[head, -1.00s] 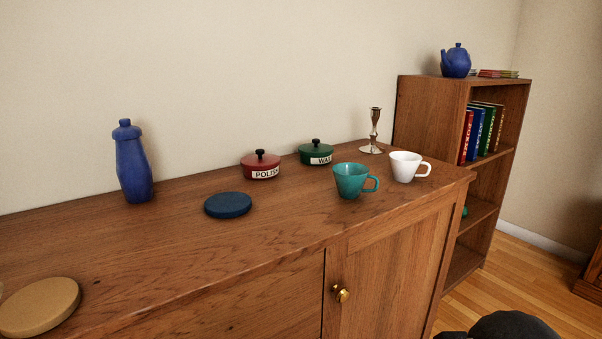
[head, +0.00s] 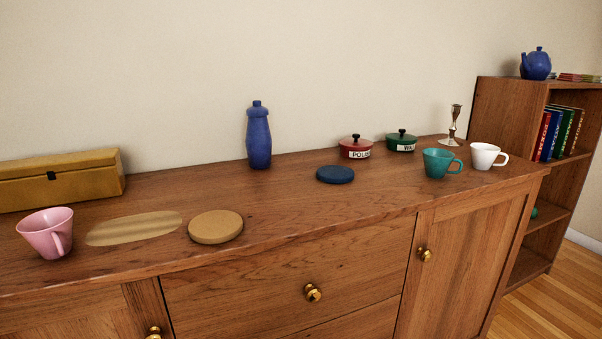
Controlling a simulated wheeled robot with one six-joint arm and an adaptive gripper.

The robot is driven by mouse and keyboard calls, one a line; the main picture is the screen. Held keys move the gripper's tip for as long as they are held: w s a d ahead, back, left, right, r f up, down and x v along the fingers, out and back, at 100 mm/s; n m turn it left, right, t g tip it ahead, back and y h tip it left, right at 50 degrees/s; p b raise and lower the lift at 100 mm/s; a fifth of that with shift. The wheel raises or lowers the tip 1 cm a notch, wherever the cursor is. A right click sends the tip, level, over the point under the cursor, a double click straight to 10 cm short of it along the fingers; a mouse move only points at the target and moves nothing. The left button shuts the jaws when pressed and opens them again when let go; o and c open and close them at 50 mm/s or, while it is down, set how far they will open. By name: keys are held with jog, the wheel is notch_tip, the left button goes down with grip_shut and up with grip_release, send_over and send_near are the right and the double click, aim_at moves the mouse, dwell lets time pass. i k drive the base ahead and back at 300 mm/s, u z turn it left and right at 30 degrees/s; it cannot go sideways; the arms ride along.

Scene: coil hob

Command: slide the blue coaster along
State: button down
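The blue coaster (head: 335,174) is a dark blue round disc lying flat on the wooden sideboard top (head: 290,205). It sits right of the blue bottle (head: 258,136) and in front of the red POLISH tin (head: 355,147). A tan round coaster (head: 216,227) lies to its left, nearer the front edge. My gripper is not in the head view, so I cannot see its state or where it is relative to the coaster.
A teal cup (head: 438,163), a white cup (head: 484,156), a green tin (head: 401,142) and a candlestick (head: 452,127) stand to the right. A pink cup (head: 48,234), a pale oval patch (head: 134,228) and a yellow box (head: 60,180) are left. Wood around the blue coaster is clear.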

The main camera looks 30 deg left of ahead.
aim_at(336, 174)
jog(key=k, duration=0.2)
jog(key=u, duration=1.05)
